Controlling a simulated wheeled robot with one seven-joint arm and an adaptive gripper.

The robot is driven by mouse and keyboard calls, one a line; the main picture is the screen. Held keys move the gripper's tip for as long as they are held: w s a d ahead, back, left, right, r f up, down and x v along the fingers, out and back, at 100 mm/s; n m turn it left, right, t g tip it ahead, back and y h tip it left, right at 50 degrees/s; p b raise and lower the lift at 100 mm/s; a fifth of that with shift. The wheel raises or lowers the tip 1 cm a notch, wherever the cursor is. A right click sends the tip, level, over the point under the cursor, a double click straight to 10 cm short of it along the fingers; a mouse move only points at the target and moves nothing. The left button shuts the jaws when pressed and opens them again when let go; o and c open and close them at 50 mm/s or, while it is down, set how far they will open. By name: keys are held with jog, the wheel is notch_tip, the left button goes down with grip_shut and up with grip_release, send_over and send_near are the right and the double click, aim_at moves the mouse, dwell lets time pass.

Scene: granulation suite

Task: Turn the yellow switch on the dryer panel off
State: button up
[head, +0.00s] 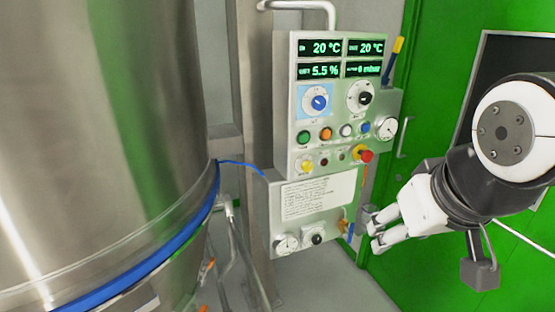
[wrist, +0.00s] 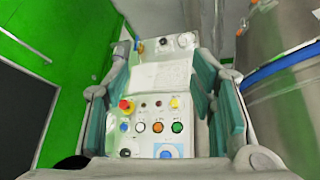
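The dryer panel (head: 338,112) is a grey box with green displays, two dials, and rows of coloured buttons. The yellow switch (head: 306,167) sits at its lower left in the head view. In the wrist view, where the panel appears upside down, the yellow switch (wrist: 174,102) lies between my fingers, to the right of the red stop button. Its exact setting is too small to read. My gripper (head: 373,229) is open and empty, to the right of the panel's lower part and apart from the switch. Its two fingers (wrist: 165,62) are spread wide.
A red stop button (head: 366,155) on a yellow base sticks out at the panel's right. Green, orange, white and blue buttons sit above the switch. A large steel vessel (head: 100,140) stands left. Below is a labelled box (head: 318,197) with gauges. A green door (head: 430,90) is behind.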

jog(key=w+d+f+n+t+b, duration=0.1)
jog(key=w+f+t, duration=0.1)
jog(key=w, duration=0.8)
jog(key=w+d+f+n+t, duration=0.1)
jog(key=w+d+f+t, duration=0.15)
jog(key=w, duration=0.75)
jog(key=n+t+y+b, duration=0.1)
jog(key=t+y+b, duration=0.1)
jog(key=t+y, duration=0.4)
send_near(309, 167)
jog(key=x, duration=0.9)
jog(key=shift+w+a+p, duration=0.15)
jog(key=shift+w+p, duration=0.2)
jog(key=shift+p, duration=0.05)
jog(key=c, duration=1.1)
